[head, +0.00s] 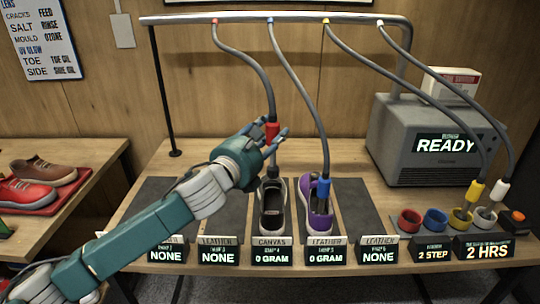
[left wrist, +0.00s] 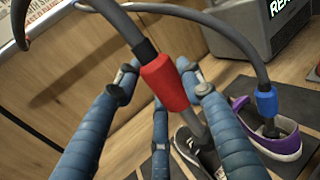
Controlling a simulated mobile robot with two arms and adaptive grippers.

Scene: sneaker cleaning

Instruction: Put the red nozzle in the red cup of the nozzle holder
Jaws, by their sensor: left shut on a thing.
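The red nozzle (head: 272,131) hangs on a grey hose with its grey tip pointing down, above the black canvas shoe (head: 272,205). My left gripper (head: 272,140) is shut on the red nozzle; its fingers surround the red collar (left wrist: 164,84) in the left wrist view. The nozzle's tip is over or in the shoe's opening; I cannot tell which. The red cup (head: 410,221) is the leftmost in the nozzle holder (head: 425,236) at the right, and looks empty. My right gripper is not in view.
The blue nozzle (head: 322,190) stands in the purple shoe (head: 312,212). The blue cup (head: 434,220) looks empty. The yellow nozzle (head: 474,191) and white nozzle (head: 499,190) stand at their cups. Label signs line the front edge; a grey machine (head: 425,140) stands behind.

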